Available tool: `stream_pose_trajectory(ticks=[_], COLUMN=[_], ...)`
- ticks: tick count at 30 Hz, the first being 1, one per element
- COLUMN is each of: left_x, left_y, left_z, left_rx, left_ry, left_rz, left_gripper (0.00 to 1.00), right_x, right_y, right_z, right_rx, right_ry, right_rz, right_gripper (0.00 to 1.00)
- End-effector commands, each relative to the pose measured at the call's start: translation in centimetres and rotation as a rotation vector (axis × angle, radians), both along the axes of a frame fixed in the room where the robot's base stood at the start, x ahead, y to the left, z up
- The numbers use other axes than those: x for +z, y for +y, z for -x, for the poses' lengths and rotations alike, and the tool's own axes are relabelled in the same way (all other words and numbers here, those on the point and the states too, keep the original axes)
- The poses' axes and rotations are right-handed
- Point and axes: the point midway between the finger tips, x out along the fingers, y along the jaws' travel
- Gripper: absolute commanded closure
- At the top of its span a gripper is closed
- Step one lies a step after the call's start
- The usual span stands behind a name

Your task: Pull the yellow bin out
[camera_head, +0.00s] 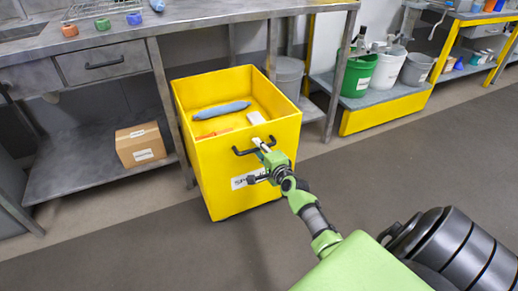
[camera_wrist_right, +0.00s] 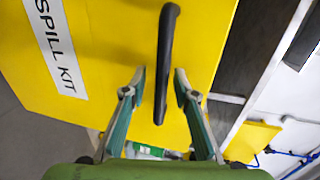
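The yellow bin (camera_head: 205,160) stands on the floor at the workbench's front edge, open at the top. It holds a blue roll, a white item and something orange. Its black handle (camera_head: 243,152) is on the front face, above a white label (camera_head: 247,179). In the right wrist view the bin's face (camera_wrist_right: 100,50) reads "SPILL KIT". My right gripper (camera_head: 264,146) is at the handle. In the wrist view its two fingers (camera_wrist_right: 159,82) stand apart on either side of the black handle (camera_wrist_right: 166,50), with gaps showing. My left gripper is not in view.
A metal workbench (camera_head: 225,13) stands behind the bin, its leg (camera_head: 170,112) close to the bin's left side. A cardboard box (camera_head: 140,144) is on the lower shelf. Buckets (camera_head: 357,75) stand at the right. The floor (camera_head: 120,250) in front is clear.

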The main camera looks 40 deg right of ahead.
Motion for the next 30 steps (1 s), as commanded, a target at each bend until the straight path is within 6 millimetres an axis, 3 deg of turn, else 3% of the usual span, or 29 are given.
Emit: stream_pose_trajectory(ticks=[11,30], left_x=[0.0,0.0], left_y=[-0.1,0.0], left_z=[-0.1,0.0], left_rx=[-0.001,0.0], left_ry=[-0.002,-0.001], left_rz=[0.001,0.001], left_gripper=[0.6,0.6], right_x=[0.3,2.2], right_y=[0.2,2.4], right_z=[0.7,10.4], right_rx=[0.0,-0.001], right_ry=[-0.003,0.0], right_rz=[-0.001,0.0], right_gripper=[0.73,0.73])
